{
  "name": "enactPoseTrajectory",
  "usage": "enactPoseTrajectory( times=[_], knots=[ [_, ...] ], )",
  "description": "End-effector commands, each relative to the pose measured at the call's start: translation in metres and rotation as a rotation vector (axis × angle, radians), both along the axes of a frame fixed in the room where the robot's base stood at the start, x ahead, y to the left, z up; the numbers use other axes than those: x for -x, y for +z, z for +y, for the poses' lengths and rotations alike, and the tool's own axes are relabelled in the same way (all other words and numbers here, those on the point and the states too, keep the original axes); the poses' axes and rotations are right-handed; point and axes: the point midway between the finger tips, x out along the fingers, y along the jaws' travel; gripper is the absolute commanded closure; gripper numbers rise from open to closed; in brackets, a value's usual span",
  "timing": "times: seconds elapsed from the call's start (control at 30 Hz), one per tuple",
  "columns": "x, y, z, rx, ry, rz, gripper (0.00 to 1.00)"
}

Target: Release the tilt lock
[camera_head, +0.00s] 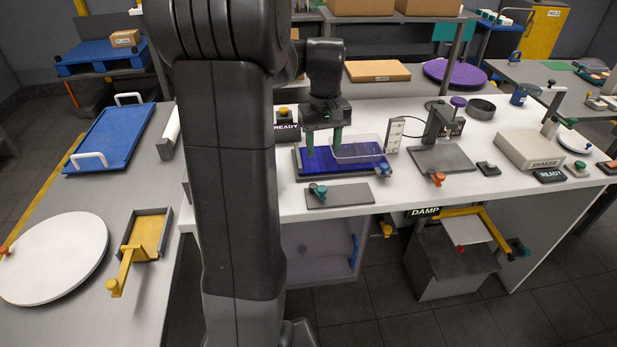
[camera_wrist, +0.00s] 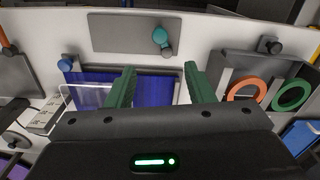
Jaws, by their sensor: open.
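My gripper (camera_head: 323,149) points down over a dark blue ribbed tray bed (camera_head: 345,168), its two green fingers apart with nothing between them. In the wrist view, my gripper (camera_wrist: 159,82) is above the same blue bed (camera_wrist: 150,92). A blue knob (camera_head: 385,169) is at the bed's front right corner; it also shows in the wrist view (camera_wrist: 66,64). A teal knob (camera_head: 318,190) is on a grey plate (camera_head: 350,195) in front of the bed. It shows in the wrist view (camera_wrist: 161,37), apart from my fingers. I cannot tell which part is the tilt lock.
A clear box (camera_head: 358,147) is beside my fingers at the bed's right part. A white upright label block (camera_head: 394,135) stands right of the bed. A grey plate with an orange knob (camera_head: 438,178) is farther right. Orange and green rings (camera_wrist: 246,89) lie in a grey holder.

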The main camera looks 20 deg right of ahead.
Motion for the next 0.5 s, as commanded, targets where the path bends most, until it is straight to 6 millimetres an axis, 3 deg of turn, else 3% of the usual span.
enactPoseTrajectory(
  times=[0.5],
  knots=[
    [0.001, -0.099, 0.002, -0.003, 0.001, 0.006, 0.52]
  ],
)
